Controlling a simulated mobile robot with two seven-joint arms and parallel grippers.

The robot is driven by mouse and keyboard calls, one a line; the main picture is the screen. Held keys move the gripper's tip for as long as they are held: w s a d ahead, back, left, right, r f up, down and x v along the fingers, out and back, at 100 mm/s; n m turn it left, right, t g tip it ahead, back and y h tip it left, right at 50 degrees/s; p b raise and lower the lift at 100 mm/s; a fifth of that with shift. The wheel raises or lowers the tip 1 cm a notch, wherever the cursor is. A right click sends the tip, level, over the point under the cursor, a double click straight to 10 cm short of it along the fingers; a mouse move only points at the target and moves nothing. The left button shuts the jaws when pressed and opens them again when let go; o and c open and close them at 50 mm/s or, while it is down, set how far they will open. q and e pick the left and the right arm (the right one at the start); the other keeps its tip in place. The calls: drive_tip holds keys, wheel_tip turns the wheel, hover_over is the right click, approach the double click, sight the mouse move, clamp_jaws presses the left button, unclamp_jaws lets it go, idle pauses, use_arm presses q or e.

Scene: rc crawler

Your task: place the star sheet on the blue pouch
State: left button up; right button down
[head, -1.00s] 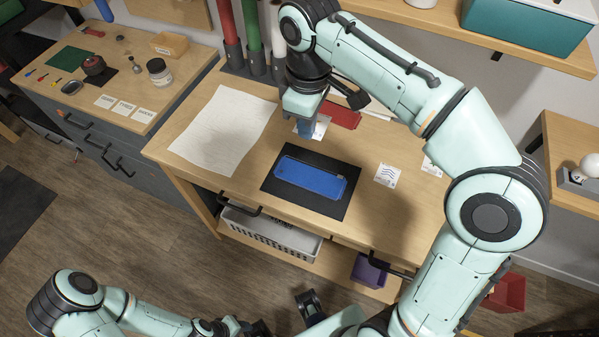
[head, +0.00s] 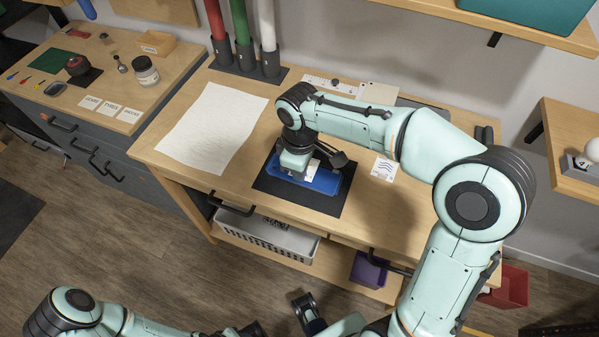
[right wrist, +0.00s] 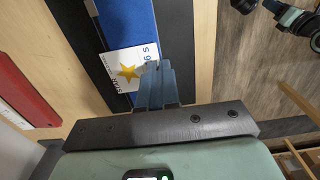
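The blue pouch (head: 325,181) lies flat on a black mat (head: 331,205) on the workbench. It fills the top of the right wrist view (right wrist: 128,22). The star sheet (right wrist: 124,60) is a white card with a yellow star and blue print. It lies across the pouch's near part, with one end reaching over the black mat; it also shows in the head view (head: 312,170). My right gripper (right wrist: 155,66) has its blue fingers close together on the sheet's edge, over the pouch. My left gripper (head: 308,311) is low at the bottom edge, away from the bench, its fingers unclear.
A large white sheet (head: 212,127) lies left of the mat. A card with wavy lines (head: 384,169) lies to the right. A red flat case (right wrist: 22,90) is beside the mat. Red, green and white tubes (head: 240,40) stand at the back.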

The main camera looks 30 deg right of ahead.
drive_tip(key=shift+f, duration=0.5)
drive_tip(key=shift+f, duration=0.1)
drive_tip(key=shift+f, duration=0.15)
drive_tip(key=c, duration=1.4)
unclamp_jaws()
drive_tip(key=shift+r, duration=0.2)
wheel_tip(320, 180, up, 12)
drive_tip(key=shift+r+p, duration=0.1)
drive_tip(key=shift+p, duration=1)
